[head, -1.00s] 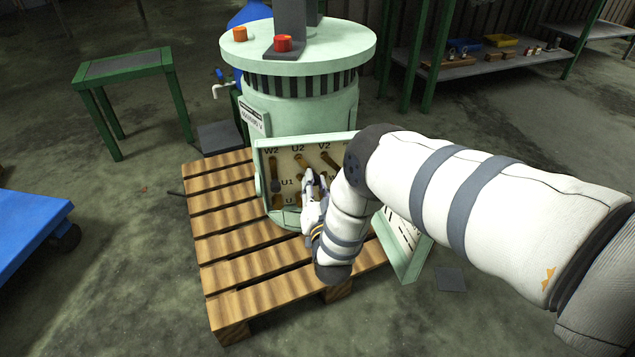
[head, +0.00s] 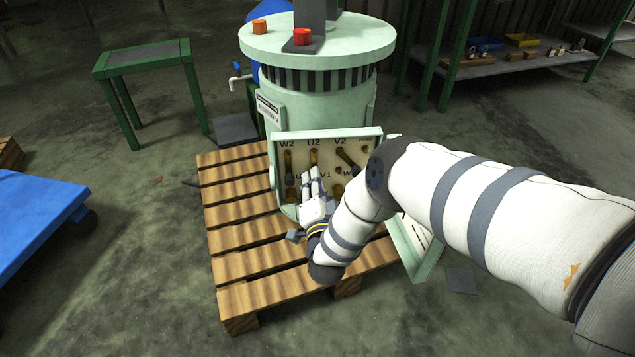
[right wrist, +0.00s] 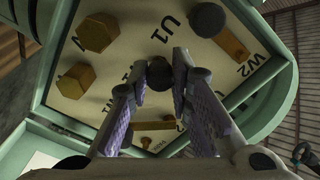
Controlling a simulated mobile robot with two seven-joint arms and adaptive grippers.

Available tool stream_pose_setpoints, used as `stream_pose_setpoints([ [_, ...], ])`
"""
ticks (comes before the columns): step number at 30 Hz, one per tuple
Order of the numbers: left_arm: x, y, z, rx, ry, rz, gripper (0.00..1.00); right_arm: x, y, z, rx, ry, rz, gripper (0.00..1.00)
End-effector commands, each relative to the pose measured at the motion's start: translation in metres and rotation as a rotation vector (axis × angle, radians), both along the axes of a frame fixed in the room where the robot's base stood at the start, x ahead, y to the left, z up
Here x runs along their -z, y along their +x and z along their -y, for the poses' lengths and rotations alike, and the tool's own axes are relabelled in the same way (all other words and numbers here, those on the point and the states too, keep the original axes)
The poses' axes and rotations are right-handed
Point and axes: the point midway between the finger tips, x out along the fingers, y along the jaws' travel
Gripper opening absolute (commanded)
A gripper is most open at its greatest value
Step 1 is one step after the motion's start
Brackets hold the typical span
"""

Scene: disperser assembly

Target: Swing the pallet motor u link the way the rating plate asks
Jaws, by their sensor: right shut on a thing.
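The pale green motor (head: 318,108) stands on a wooden pallet (head: 240,262), its terminal box (head: 378,133) open towards me. The board carries labels such as W2, U2 and V2 above, with brass links below. The W2 link (head: 289,162) looks upright and the V2 link (head: 346,158) slants. My right gripper (head: 311,180) is in front of the board's lower middle. In the right wrist view its fingers (right wrist: 160,80) close about a dark round knob (right wrist: 160,72) near the U1 mark; this seems the u link's knob. The link's body is mostly hidden. The rating plate (head: 267,109) is too small to read. My left gripper is out of view.
The box's cover (head: 418,248) hangs open at the lower right. Orange (head: 260,27) and red (head: 303,36) buttons sit on top. A green stand (head: 145,60) and a blue cart (head: 35,215) are left; a shelf (head: 500,65) is behind right.

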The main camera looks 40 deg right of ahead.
Motion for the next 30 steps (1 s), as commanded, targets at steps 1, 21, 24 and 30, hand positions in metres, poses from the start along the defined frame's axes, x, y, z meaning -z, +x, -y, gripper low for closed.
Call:
stream_pose_setpoints([
  [1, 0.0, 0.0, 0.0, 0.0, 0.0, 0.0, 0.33, 0.002, -0.001, -0.001, -0.001, 0.008, 0.0, 0.0],
  [21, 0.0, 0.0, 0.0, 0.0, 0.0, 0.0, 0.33, 0.001, 0.0, -0.001, 0.0, 0.012, 0.003, 0.4],
  [24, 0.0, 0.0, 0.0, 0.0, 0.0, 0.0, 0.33, 0.001, 0.0, -0.001, -0.001, 0.011, 0.004, 0.4],
  [30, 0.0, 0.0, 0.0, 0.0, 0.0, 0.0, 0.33, 0.002, -0.026, -0.016, -0.003, 0.013, -0.001, 0.4],
])
